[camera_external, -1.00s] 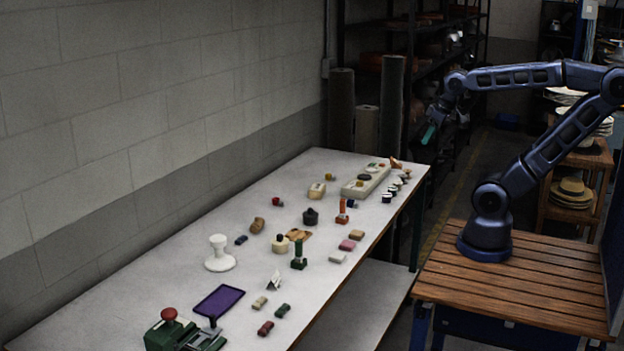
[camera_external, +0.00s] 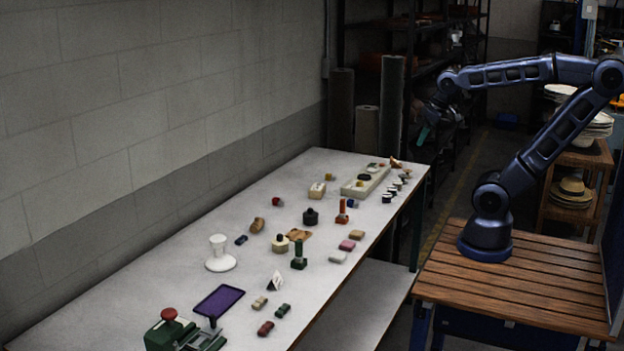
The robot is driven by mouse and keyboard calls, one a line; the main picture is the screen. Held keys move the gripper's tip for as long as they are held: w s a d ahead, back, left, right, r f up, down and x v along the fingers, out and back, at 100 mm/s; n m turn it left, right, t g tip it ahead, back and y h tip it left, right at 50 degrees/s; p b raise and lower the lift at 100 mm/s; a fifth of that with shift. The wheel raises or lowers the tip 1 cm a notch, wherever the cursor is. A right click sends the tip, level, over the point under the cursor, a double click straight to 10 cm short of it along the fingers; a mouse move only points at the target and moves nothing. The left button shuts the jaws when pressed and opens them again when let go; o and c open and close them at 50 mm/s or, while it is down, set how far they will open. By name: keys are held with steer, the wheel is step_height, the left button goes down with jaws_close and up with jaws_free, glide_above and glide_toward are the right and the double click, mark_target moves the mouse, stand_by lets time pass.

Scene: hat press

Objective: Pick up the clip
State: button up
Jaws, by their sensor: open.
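My gripper (camera_external: 425,133), with teal fingertips, is in the air above the far right end of the table and points down. It is small in this view and shows nothing held in it. I cannot say for certain which small thing is the clip. A small black-and-white piece (camera_external: 276,281) stands near the front middle of the table and may be it, but it is too small to tell. My gripper is far from this piece, up and to the right of it.
The long white table (camera_external: 130,285) holds a purple tray (camera_external: 218,301), a green device with a red knob (camera_external: 170,316), a white stand (camera_external: 220,262), stamps, coloured blocks and a pale long holder (camera_external: 365,182). A wall runs along its left side. Shelves stand behind.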

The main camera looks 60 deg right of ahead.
steer(key=w+d+f+n+g+h, duration=0.1)
steer(key=w+d+f+n+g, duration=0.2)
steer(key=w, duration=0.6)
steer(key=n+g+h, duration=0.1)
steer(key=n+h, duration=0.2)
steer(key=n, duration=1.1)
glide_above(353, 201)
steer(key=a, duration=0.3)
steer(key=f, duration=2.6)
steer(key=shift+s+d+f, duration=0.15)
steer(key=shift+s+d, duration=0.05)
steer(key=shift+w+d+x, duration=0.1)
steer(key=shift+w+x, duration=0.05)
steer(key=shift+x, duration=1.3)
steer(key=shift+w+d+x, duration=0.1)
steer(key=shift+w+x, duration=0.05)
steer(key=shift+x, duration=1.3)
steer(key=shift+c, duration=0.5)
steer(key=c, duration=1)
